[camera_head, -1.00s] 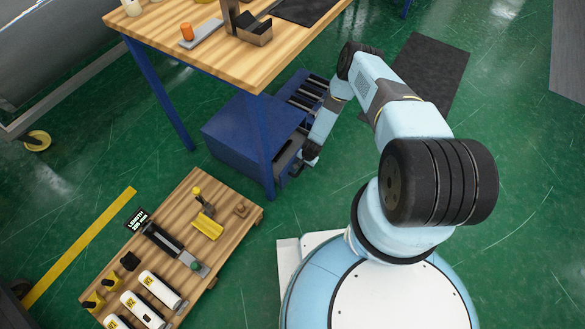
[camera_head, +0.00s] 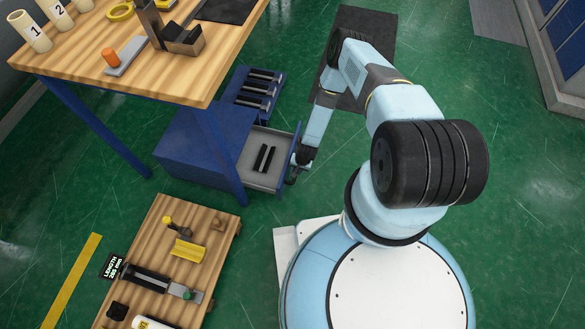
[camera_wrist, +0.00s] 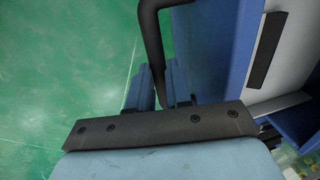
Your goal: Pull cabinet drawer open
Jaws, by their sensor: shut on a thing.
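The blue cabinet (camera_head: 190,140) stands on the floor under the wooden workbench. Its drawer (camera_head: 258,182) is pulled out to the right, with a light grey inside and two dark bars (camera_head: 266,158) lying in it. My gripper (camera_head: 296,168) is at the drawer's blue front, shut on the handle; the fingers are small and partly hidden there. In the wrist view the dark curved handle (camera_wrist: 152,40) runs down between my gripper's fingers (camera_wrist: 160,92), and the drawer's blue front (camera_wrist: 205,50) is beside it.
The workbench (camera_head: 110,65) stands above the cabinet, its blue leg (camera_head: 225,160) close to the drawer. A blue tray with dark bars (camera_head: 255,90) lies behind the cabinet. A low wooden table (camera_head: 205,225) with tools is in front. Green floor is clear right of the drawer.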

